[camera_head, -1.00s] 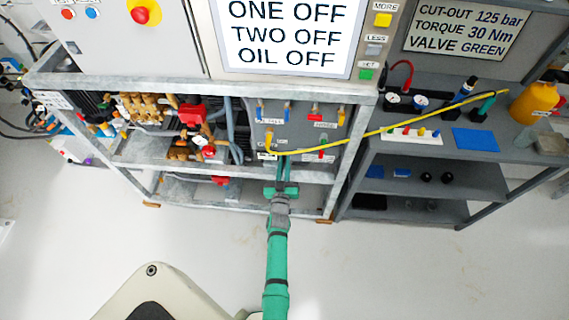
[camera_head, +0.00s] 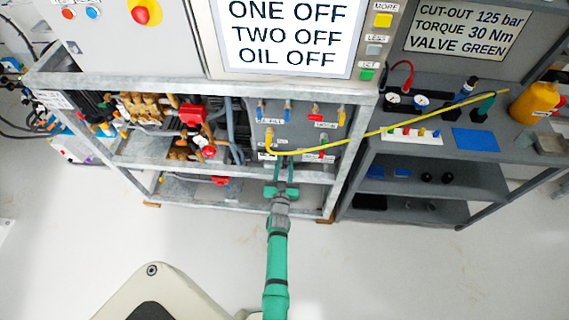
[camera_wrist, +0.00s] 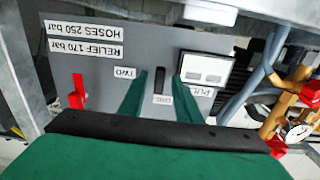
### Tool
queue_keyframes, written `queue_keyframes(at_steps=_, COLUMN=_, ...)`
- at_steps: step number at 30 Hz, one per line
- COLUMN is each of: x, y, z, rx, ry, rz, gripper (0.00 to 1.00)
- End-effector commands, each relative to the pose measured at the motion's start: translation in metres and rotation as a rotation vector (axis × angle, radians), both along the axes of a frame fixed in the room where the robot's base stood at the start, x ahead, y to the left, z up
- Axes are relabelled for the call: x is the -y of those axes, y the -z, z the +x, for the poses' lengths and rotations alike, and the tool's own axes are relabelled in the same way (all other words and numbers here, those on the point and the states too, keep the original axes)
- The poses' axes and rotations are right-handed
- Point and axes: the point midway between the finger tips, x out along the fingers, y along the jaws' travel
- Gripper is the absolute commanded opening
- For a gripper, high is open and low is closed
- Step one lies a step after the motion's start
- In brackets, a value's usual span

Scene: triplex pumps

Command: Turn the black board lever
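The black lever (camera_wrist: 160,78) shows in the wrist view on a grey board (camera_wrist: 95,65), near the labels TWO and ONE. It stands upright in that picture. My gripper (camera_wrist: 160,76) is open, with one green finger on each side of the lever in that view and a gap to both. I cannot tell how deep the fingertips reach around it. In the head view my gripper (camera_head: 284,160) points at the lower part of the grey board (camera_head: 300,135). The lever is too small to make out there.
A red lever (camera_wrist: 77,90) is left of the fingers, and a white-framed box (camera_wrist: 205,70) is close right. Blue hoses and brass fittings (camera_wrist: 275,115) lie further right. A yellow hose (camera_head: 400,122) crosses above my gripper in the head view. A frame rail (camera_head: 200,168) runs below the board.

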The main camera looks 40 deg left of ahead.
Motion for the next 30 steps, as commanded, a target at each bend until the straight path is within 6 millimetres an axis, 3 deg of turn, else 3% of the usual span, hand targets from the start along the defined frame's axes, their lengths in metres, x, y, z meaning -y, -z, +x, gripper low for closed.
queue_keyframes(at_steps=5, x=0.007, y=0.002, z=-0.011, rx=-0.002, ry=0.001, rz=-0.001, gripper=0.3)
queue_keyframes(at_steps=21, x=0.049, y=0.001, z=-0.082, rx=-0.002, ry=-0.001, rz=0.0, gripper=0.3)
queue_keyframes(at_steps=30, x=0.056, y=0.0, z=-0.092, rx=0.0, ry=0.0, rz=0.0, gripper=0.3)
